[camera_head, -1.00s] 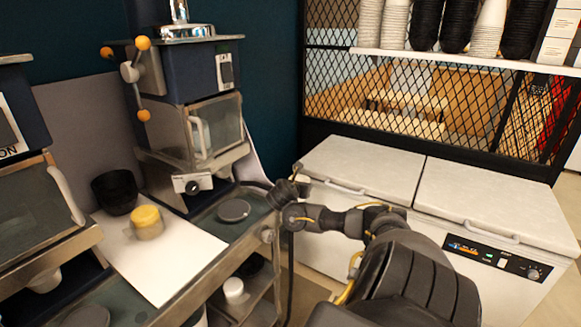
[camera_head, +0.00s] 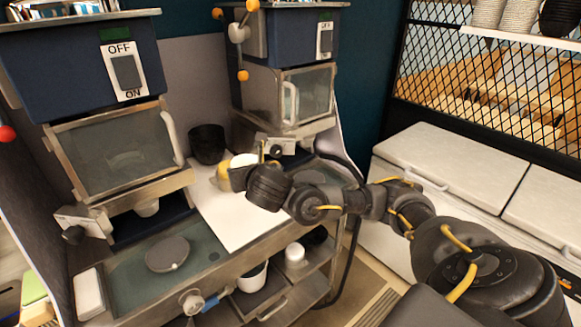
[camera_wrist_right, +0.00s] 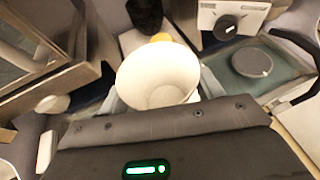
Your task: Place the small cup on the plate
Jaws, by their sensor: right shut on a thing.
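My right gripper (camera_head: 246,175) is shut on a white cup (camera_wrist_right: 158,75), which fills the middle of the right wrist view. In the head view the cup (camera_head: 243,160) shows only in part behind my wrist, over the white board (camera_head: 238,220). I cannot tell whether it touches the board. A yellow thing (camera_wrist_right: 161,37) shows just behind the cup's rim, mostly hidden. No plate can be made out for certain; a flat grey disc (camera_head: 168,253) lies on the left machine's tray. My left gripper is not in view.
A black cup (camera_head: 207,143) stands behind the board. Machines with glass doors flank it, the left one (camera_head: 120,150) with an ON/OFF switch. A lower shelf holds white cups (camera_head: 252,277). The board's front part is clear. A white freezer (camera_head: 450,170) stands at right.

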